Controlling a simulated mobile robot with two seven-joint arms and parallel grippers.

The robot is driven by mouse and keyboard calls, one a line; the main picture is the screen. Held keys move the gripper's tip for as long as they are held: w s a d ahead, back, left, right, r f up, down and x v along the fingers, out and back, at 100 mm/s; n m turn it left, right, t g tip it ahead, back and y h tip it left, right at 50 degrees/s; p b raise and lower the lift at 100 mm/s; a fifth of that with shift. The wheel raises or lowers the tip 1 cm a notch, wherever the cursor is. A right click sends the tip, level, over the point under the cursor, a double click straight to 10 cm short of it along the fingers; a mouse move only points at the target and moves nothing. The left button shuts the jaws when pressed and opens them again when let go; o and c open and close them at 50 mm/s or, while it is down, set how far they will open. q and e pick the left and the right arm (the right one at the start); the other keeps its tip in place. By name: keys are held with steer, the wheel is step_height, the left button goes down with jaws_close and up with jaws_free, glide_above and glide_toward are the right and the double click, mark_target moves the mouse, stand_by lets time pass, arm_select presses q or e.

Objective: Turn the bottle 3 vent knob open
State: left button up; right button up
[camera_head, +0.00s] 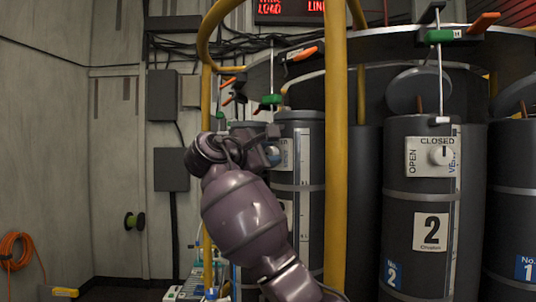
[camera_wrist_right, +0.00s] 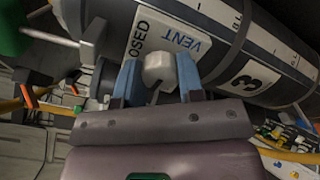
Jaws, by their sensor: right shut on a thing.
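Bottle 3 (camera_wrist_right: 290,50) is a dark grey cylinder with a "3" label, lying slanted across the right wrist view. In the head view the bottle (camera_head: 305,200) stands behind my right arm and the yellow post. Its white vent plate (camera_wrist_right: 150,33) shows "VENT" and part of "CLOSED"; the rest is hidden. The pale vent knob (camera_wrist_right: 159,68) sits between the blue fingers of my right gripper (camera_wrist_right: 158,76), which is shut on it. In the head view the right gripper (camera_head: 272,150) is at the bottle's upper front, and the knob is hidden. The left gripper is out of view.
A yellow post (camera_head: 336,150) stands just right of my right arm. Bottle 2 (camera_head: 425,215) stands right of it, its own knob (camera_head: 440,155) under "CLOSED". Bottle 1 (camera_head: 515,220) is at the right edge. Green-ended levers (camera_head: 270,99) hang above. Floor at left is mostly clear.

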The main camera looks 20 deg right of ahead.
steer(key=shift+n, duration=0.5)
steer(key=o, duration=0.9)
steer(key=shift+a, duration=0.15)
steer(key=b+v, duration=0.2)
steer(key=v, duration=0.8)
steer(key=shift+s+a, duration=0.2)
steer(key=shift+a, duration=0.1)
